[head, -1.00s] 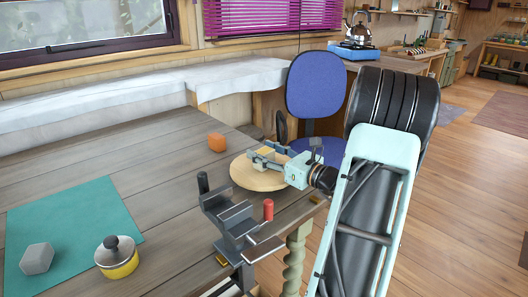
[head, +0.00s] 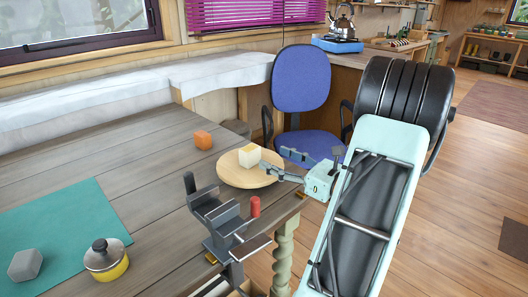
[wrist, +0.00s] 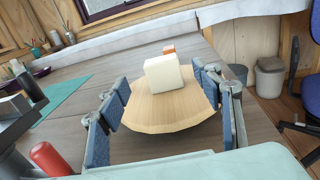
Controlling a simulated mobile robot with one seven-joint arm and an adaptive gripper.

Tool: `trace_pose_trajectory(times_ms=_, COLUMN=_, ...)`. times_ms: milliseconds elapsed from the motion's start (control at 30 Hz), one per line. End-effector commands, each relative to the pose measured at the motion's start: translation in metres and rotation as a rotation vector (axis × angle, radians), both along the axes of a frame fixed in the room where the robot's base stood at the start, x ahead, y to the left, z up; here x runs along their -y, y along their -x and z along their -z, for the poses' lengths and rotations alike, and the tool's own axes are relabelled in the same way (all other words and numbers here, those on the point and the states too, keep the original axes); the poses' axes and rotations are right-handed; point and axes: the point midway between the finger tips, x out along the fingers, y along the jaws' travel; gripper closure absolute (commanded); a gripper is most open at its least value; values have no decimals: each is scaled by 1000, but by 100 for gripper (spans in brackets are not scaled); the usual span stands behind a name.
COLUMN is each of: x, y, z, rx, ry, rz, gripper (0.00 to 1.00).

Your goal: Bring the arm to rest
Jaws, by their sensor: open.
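My gripper (head: 283,164) is open and empty at the table's right edge, its fingers pointing left over the near right edge of a round wooden board. It also shows in the wrist view (wrist: 168,118), with its two fingers spread wide. A pale cream block (head: 249,155) sits on the round wooden board (head: 240,178), beyond the fingertips and apart from them. The block also shows in the wrist view (wrist: 164,74), on the board (wrist: 165,112).
An orange cube (head: 202,140) lies behind the board. A dark clamp-like fixture (head: 222,218) with a red knob stands at the table's near edge. A blue chair (head: 302,80) stands behind.

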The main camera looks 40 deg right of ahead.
Motion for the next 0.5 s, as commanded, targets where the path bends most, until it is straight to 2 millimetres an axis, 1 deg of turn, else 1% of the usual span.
trace_pose_trajectory(times_ms=100, x=2, y=11, z=0, rx=-1, ry=-1, rz=1, gripper=40)
trace_pose_trajectory(times_ms=167, x=2, y=14, z=0, rx=0, ry=-1, rz=0, gripper=40)
trace_pose_trajectory(times_ms=500, x=2, y=15, z=1, rx=0, ry=-1, rz=0, gripper=40)
